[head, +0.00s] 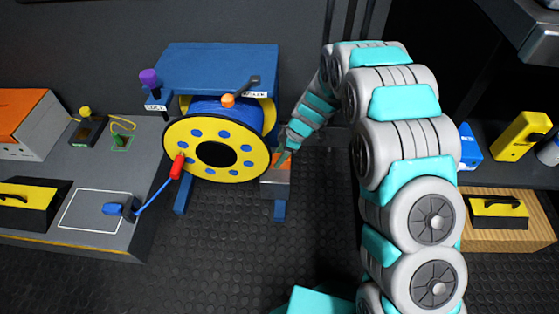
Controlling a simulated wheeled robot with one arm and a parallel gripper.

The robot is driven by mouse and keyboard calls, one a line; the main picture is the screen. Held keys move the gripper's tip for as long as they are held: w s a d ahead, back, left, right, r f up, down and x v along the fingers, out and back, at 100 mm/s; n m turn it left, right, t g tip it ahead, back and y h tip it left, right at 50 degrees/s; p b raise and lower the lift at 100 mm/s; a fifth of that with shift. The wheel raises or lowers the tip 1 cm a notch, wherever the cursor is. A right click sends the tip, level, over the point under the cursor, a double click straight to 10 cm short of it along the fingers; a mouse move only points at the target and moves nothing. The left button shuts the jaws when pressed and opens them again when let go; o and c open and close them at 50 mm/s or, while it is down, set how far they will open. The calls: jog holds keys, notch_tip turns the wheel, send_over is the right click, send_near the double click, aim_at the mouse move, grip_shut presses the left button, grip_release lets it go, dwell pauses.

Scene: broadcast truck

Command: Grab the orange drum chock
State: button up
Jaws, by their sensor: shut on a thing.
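The orange drum chock (269,173) shows as a small orange piece low at the right side of the cable drum (217,152), close to the drum's yellow flange. My gripper (282,158) reaches down from the right and is shut on the chock, partly covering it. The drum has yellow flanges with blue spots and blue cable, and hangs in a blue stand (215,58). Whether the chock still touches the drum or its support is too small to tell.
An orange knob (228,100) and a purple knob (149,77) are on the stand. A grey bench (118,175) stands left, a shelf with yellow cases (498,208) right. The floor in front is clear.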

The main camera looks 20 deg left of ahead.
grip_shut()
